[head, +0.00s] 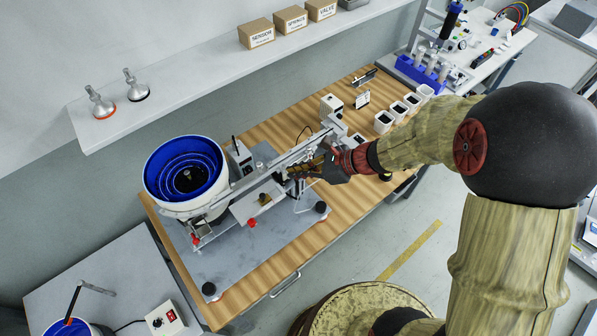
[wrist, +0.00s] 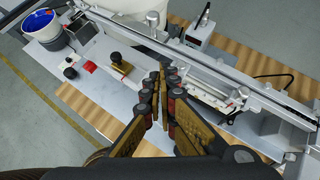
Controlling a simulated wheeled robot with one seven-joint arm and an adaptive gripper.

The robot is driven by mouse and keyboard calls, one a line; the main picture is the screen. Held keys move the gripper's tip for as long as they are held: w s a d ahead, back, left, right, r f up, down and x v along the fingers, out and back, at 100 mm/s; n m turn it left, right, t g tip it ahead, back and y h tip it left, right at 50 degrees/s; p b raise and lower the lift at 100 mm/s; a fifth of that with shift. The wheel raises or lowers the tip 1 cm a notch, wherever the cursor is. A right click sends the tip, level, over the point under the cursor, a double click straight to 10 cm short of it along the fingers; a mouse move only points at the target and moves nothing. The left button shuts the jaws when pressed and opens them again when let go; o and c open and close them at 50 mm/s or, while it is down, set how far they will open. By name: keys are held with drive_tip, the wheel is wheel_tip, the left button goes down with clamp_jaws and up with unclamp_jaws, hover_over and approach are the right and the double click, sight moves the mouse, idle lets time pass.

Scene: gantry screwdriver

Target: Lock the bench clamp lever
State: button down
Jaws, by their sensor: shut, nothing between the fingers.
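My gripper (head: 297,171) reaches in from the right over the bench fixture, beside its long metal rail (head: 268,175). In the wrist view my gripper (wrist: 163,76) has its fingertips together with nothing between them, above the grey plate. A small red part (head: 252,222) sits at the front of the fixture; a red part (wrist: 90,66) also shows in the wrist view, left of my fingertips and apart from them. A second red part (head: 195,237) is at the rail's left end. I cannot tell which part is the clamp lever, or its position.
A white feeder bowl with blue inside (head: 185,172) stands at the left of the wooden bench (head: 262,131). Black knobs (head: 209,288) stand on the grey base plate (head: 240,275). Small white cups (head: 384,122) are at the back right. Above is a shelf (head: 205,75).

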drive_tip(key=shift+s+a+f+m+t+h+b, duration=0.1)
drive_tip(key=shift+s+a+m+t+h+b, duration=0.1)
drive_tip(key=shift+a+m+t+h+b, duration=0.4)
drive_tip(key=shift+s+a+r+m+t+h+b, duration=0.15)
drive_tip(key=shift+a+m+t+h+b, duration=0.15)
drive_tip(key=shift+m+t+b, duration=0.6)
drive_tip(key=shift+s+a+f+m+t+h+b, duration=0.2)
drive_tip(key=shift+a+m+t+h+b, duration=0.25)
drive_tip(key=shift+m+b, duration=0.6)
drive_tip(key=shift+a+b, duration=0.9)
drive_tip(key=shift+b, duration=0.4)
drive_tip(key=shift+w+a+b, duration=0.2)
drive_tip(key=shift+a+b, duration=0.3)
drive_tip(key=shift+a, duration=0.05)
drive_tip(key=shift+d, duration=0.1)
drive_tip(key=shift+w+d, duration=0.45)
drive_tip(key=shift+w, duration=0.2)
drive_tip(key=shift+r, duration=0.2)
